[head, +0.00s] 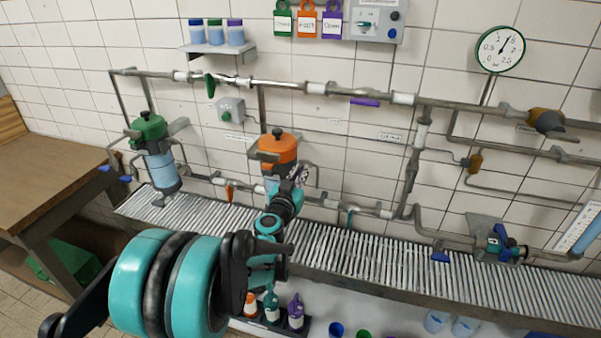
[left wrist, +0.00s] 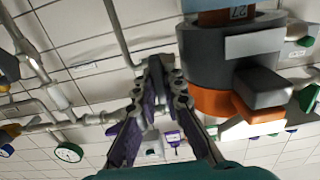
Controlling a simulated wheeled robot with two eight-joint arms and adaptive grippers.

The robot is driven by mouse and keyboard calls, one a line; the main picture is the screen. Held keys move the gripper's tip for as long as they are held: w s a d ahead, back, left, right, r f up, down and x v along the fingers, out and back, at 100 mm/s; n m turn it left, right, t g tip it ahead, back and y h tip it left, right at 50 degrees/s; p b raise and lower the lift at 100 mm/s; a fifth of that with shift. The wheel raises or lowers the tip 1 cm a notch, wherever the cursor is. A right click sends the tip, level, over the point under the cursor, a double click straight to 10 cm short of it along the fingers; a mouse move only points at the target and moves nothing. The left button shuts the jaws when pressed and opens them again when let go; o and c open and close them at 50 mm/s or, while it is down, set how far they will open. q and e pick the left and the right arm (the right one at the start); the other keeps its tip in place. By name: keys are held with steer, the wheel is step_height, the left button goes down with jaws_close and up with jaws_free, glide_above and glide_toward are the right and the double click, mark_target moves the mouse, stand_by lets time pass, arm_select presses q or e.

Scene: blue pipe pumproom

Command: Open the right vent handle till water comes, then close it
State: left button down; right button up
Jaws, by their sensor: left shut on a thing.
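The orange-lidded filter housing (head: 277,148) stands at the middle of the pipe run in the head view, its lower part hidden by my left arm. In the left wrist view its orange collar (left wrist: 220,102) and grey head show upside down, to the right of the fingers. My left gripper (head: 299,176) is beside this housing. Its fingers (left wrist: 160,78) are closed together in the left wrist view, on a small part that they mostly hide, apparently the right vent handle. I see no running water in either view. My right gripper is not in view.
A green-lidded housing (head: 150,148) with blue handles stands at the left. Pipes run along the tiled wall above a slatted grating (head: 370,258). Small bottles (head: 272,306) stand below the grating. A round gauge (head: 501,49) hangs at the upper right.

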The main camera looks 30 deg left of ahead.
arm_select(q)
steer(key=n, duration=0.4)
steer(key=shift+a, duration=0.1)
steer(key=shift+n, duration=1.8)
steer(key=shift+a, duration=0.1)
steer(key=c, duration=1.6)
jaws_free()
steer(key=shift+v, duration=4.05)
